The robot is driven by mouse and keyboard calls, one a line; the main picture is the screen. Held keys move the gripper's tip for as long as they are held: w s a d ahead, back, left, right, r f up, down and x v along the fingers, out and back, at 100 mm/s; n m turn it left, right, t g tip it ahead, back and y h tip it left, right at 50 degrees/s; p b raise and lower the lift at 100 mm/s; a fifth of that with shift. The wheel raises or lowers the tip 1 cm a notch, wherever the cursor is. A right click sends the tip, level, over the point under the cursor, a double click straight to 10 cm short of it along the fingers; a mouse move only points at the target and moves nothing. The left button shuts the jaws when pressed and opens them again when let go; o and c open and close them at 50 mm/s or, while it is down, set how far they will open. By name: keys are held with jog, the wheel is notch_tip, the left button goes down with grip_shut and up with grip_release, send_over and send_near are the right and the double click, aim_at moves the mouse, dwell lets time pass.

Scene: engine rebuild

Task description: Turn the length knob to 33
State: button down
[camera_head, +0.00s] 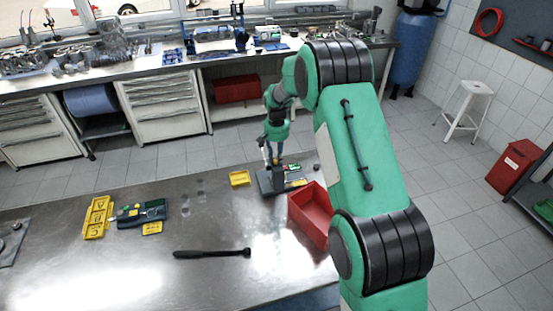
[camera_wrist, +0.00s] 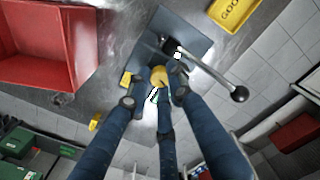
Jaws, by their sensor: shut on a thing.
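The device with the knob stands on a grey base plate (camera_head: 268,184) near the far edge of the metal table. In the wrist view its grey plate (camera_wrist: 188,28) lies at the upper middle, and a lever (camera_wrist: 215,78) with a dark ball end reaches right. A round yellow knob (camera_wrist: 158,77) shows between my fingers. My gripper (camera_wrist: 155,92) points down and is shut on this knob, its blue-grey fingers around it. In the head view my gripper (camera_head: 275,158) is over the device. The knob's scale and number cannot be read.
A red bin (camera_head: 312,212) is close beside the device. A yellow tray (camera_head: 239,178), marked GOOD in the wrist view (camera_wrist: 232,14), lies on its other side. A dark wrench-like tool (camera_head: 212,253) and a green-blue case (camera_head: 141,212) lie on the table.

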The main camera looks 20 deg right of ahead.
jog(key=n, duration=0.4)
dwell(0.4)
jog(key=c, duration=1.5)
grip_release()
jog(key=shift+c, duration=0.2)
jog(key=shift+r, duration=0.1)
notch_tip(320, 180, up, 12)
